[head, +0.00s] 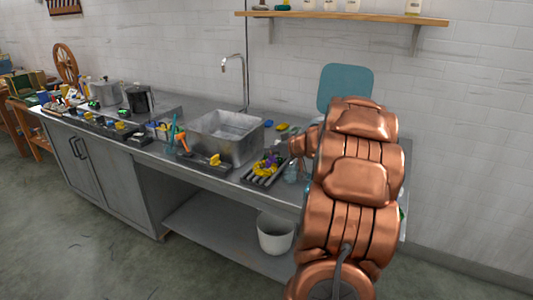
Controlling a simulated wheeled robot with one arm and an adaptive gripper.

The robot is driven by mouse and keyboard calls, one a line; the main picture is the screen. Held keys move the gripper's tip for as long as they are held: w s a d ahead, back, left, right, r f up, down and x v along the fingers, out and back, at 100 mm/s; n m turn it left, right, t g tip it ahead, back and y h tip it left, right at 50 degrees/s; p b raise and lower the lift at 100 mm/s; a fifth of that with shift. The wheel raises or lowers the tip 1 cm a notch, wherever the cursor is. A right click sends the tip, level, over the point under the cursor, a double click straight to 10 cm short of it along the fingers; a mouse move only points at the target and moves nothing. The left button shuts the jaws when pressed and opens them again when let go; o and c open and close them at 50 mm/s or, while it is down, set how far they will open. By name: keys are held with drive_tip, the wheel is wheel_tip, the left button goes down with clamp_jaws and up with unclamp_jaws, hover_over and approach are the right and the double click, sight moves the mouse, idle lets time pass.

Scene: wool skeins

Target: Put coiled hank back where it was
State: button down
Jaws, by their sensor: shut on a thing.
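My gripper (284,150) is small in the head view, at the end of my copper arm, just right of a dark ribbed tray (250,180). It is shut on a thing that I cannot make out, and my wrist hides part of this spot. Yellow and purple wool (265,166) lies in or over the tray, close to my gripper. I cannot tell which piece is the coiled hank.
A metal sink basin (232,145) with a tall tap (243,75) stands left of the tray. A teal board (345,87) leans on the wall behind my arm. Small coloured items fill the counter's left part. A white bin (275,235) stands on the lower shelf.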

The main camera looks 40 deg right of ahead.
drive_tip(key=shift+w+d+f, duration=0.45)
drive_tip(key=shift+w+f, duration=0.25)
drive_tip(key=shift+w, duration=0.2)
drive_tip(key=shift+w+d+f, duration=0.4)
drive_tip(key=shift+w+f, duration=0.25)
drive_tip(key=shift+w, duration=0.3)
drive_tip(key=shift+w+d+f, duration=0.45)
drive_tip(key=shift+w+f, duration=0.25)
drive_tip(key=shift+w, duration=0.2)
drive_tip(key=shift+f, duration=0.2)
drive_tip(key=c, duration=1.1)
unclamp_jaws()
drive_tip(key=shift+c, duration=0.2)
drive_tip(key=shift+r, duration=0.1)
drive_tip(key=shift+s+r, duration=0.1)
drive_tip(key=shift+r, duration=0.1)
drive_tip(key=v, duration=1.1)
drive_tip(key=shift+s, duration=0.35)
